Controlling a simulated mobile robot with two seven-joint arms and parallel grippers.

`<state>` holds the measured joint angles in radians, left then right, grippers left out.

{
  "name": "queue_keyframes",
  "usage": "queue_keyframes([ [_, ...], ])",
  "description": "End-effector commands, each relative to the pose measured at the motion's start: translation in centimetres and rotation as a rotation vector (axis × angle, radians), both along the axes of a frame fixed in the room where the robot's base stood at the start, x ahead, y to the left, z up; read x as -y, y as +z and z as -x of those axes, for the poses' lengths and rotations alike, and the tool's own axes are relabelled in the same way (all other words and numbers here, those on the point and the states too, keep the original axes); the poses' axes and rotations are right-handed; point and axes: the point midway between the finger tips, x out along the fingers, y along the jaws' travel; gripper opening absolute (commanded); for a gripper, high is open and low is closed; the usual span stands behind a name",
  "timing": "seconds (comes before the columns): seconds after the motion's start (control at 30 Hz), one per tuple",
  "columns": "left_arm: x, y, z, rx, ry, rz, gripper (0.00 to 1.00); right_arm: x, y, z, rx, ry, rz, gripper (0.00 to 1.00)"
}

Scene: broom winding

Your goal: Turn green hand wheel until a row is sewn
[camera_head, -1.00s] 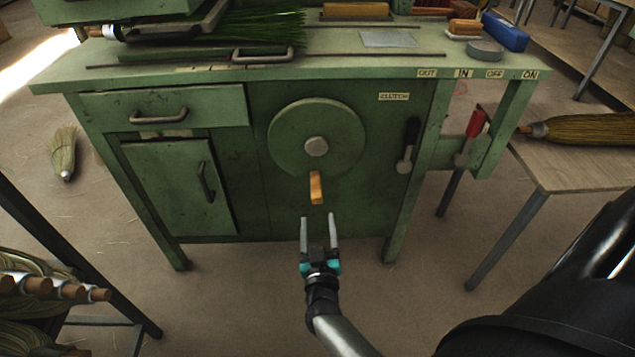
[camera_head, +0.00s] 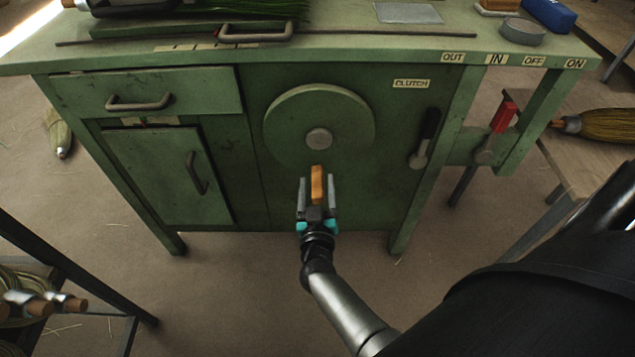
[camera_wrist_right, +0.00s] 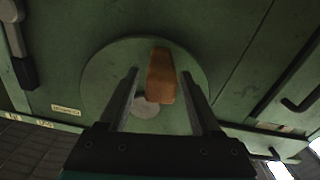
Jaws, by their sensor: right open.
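The round green hand wheel (camera_head: 290,128) is on the front of the green cabinet, with a grey hub at its centre. Its wooden handle (camera_head: 317,184) sticks out at the bottom of the wheel. My right gripper (camera_head: 317,186) is open, with its fingers on either side of the handle. In the right wrist view the handle (camera_wrist_right: 161,76) stands between the two open fingers (camera_wrist_right: 160,82), with a gap to each finger; the wheel (camera_wrist_right: 100,82) is behind it. My left gripper is not in view.
A black clutch lever (camera_head: 425,140) and a red-handled lever (camera_head: 496,130) are right of the wheel. The cabinet (camera_head: 395,195) has a drawer and door at left. A broom (camera_head: 610,125) lies on a side table at right. A rack stands at lower left.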

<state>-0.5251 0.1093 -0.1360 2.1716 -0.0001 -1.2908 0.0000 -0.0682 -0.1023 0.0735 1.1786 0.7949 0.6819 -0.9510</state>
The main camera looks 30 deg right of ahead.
Motion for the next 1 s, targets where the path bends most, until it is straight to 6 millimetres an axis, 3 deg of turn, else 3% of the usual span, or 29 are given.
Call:
queue_keyframes([
  [0.13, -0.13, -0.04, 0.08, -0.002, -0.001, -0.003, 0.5, -0.01, 0.02, -0.01, 0.001, 0.0, -0.001, 0.64],
  [0.7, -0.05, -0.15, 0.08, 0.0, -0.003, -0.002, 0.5, 0.01, -0.01, 0.01, 0.0, 0.0, 0.0, 0.0],
  [1.0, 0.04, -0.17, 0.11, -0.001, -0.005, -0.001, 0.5, 0.02, -0.02, 0.0, 0.0, 0.0, 0.0, 0.0],
])
